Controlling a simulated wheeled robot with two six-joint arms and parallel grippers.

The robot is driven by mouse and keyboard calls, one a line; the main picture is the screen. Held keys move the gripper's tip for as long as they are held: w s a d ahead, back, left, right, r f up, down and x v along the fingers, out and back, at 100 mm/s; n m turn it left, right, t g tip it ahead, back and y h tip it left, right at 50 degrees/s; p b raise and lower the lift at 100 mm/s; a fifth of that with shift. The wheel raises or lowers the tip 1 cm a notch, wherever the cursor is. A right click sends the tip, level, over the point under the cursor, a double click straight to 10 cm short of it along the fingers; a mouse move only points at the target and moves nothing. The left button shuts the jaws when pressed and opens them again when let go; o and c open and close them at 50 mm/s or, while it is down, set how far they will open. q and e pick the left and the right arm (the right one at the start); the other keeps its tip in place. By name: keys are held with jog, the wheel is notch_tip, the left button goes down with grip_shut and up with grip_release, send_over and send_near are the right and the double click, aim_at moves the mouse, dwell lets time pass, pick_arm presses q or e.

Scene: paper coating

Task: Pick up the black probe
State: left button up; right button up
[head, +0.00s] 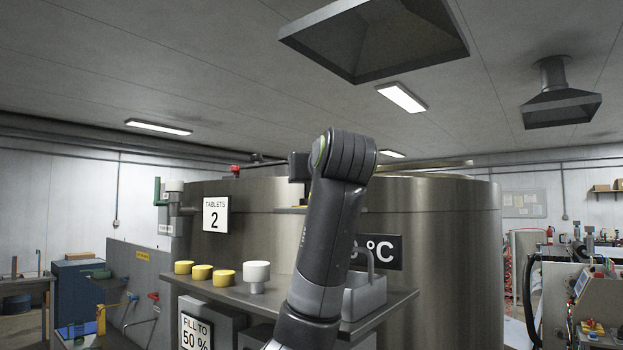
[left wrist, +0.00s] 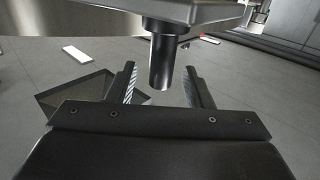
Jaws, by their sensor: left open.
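The black probe (left wrist: 162,62) shows in the left wrist view as a dark cylinder sticking out from a metal plate (left wrist: 185,11). My left gripper (left wrist: 160,75) is open, with one finger on each side of the probe. A gap shows between the probe and each finger, and the probe's free end lies between them. In the head view my left arm stands in front of the steel tank, and a dark part of my left gripper (head: 298,166) shows beside its top joint. The probe cannot be made out there. My right gripper is not in view.
A large steel tank (head: 450,260) fills the middle. Its shelf (head: 215,291) carries yellow caps (head: 201,272), a white knob (head: 256,276) and a grey caddy (head: 364,297) close to my arm. A ceiling hood (head: 375,35) hangs above.

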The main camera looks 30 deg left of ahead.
pick_arm(q)
jog(key=shift+p+x, duration=0.55)
jog(key=shift+x, duration=0.6)
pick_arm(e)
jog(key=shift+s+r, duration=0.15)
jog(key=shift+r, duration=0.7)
pick_arm(q)
jog(key=shift+c, duration=1.1)
grip_shut()
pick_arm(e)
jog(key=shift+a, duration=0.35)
pick_arm(q)
jog(key=shift+r, duration=0.1)
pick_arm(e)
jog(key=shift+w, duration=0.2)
pick_arm(q)
jog(key=shift+r+b, duration=0.45)
jog(key=shift+r, duration=0.25)
notch_tip(320, 180, up, 7)
jog(key=shift+s+f+b, duration=0.1)
jog(key=shift+b, duration=0.6)
jog(key=shift+r, duration=0.85)
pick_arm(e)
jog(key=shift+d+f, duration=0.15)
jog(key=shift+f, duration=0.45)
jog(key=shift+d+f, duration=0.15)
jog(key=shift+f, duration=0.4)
